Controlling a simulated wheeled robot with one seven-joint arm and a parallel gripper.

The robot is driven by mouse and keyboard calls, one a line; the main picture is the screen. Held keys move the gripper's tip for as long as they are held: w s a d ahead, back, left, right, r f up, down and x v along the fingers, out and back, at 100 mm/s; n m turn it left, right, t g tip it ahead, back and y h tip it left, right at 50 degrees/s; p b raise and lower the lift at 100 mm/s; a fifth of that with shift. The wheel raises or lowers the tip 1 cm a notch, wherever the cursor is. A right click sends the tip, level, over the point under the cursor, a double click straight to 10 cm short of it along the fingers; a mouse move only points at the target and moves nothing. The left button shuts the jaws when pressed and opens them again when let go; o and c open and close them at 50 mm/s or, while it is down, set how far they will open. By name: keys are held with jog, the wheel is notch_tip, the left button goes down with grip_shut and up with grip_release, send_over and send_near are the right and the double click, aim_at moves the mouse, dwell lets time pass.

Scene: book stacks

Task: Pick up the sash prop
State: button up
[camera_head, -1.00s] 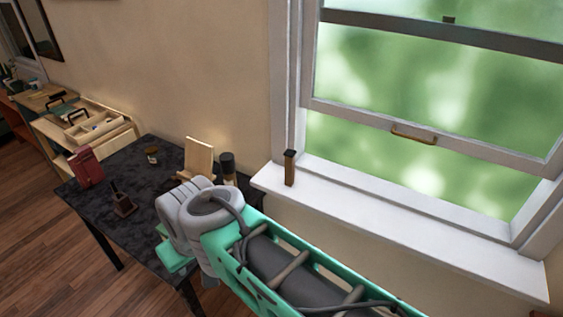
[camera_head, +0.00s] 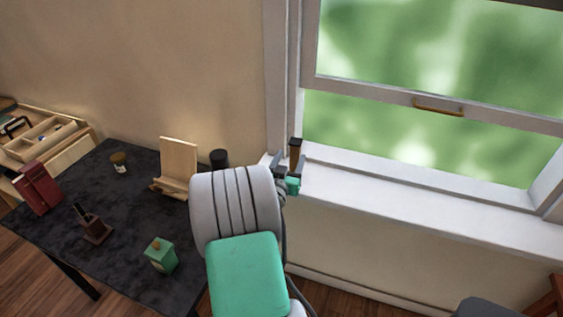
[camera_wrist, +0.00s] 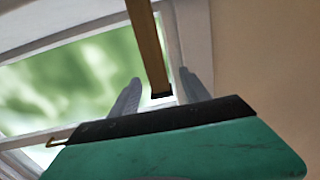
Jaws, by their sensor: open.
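The sash prop (camera_head: 295,153) is a slim brown wooden stick with a dark end. It stands upright at the left end of the white window sill (camera_head: 400,201). My gripper (camera_head: 287,174) is open at the prop, and my wrist hides part of the sill corner and the prop's lower part in the head view. In the wrist view the prop (camera_wrist: 147,45) runs down between the two grey fingers of my gripper (camera_wrist: 160,84), its dark end near the palm. I cannot tell whether either finger touches it.
The raised window sash with a brass handle (camera_head: 438,108) is right of the prop. A dark table (camera_head: 125,215) at left holds a wooden stand (camera_head: 178,165), a black cylinder (camera_head: 219,159), a red book-like object (camera_head: 37,187) and a green box (camera_head: 160,255). The sill's right side is clear.

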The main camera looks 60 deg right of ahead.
jog(key=p+x, duration=0.1)
jog(key=x, duration=0.1)
jog(key=p+x, duration=0.1)
jog(key=x, duration=0.2)
jog(key=p+x, duration=0.1)
jog(key=x, duration=0.2)
jog(key=shift+s, duration=0.3)
jog(key=shift+f, duration=0.1)
grip_shut()
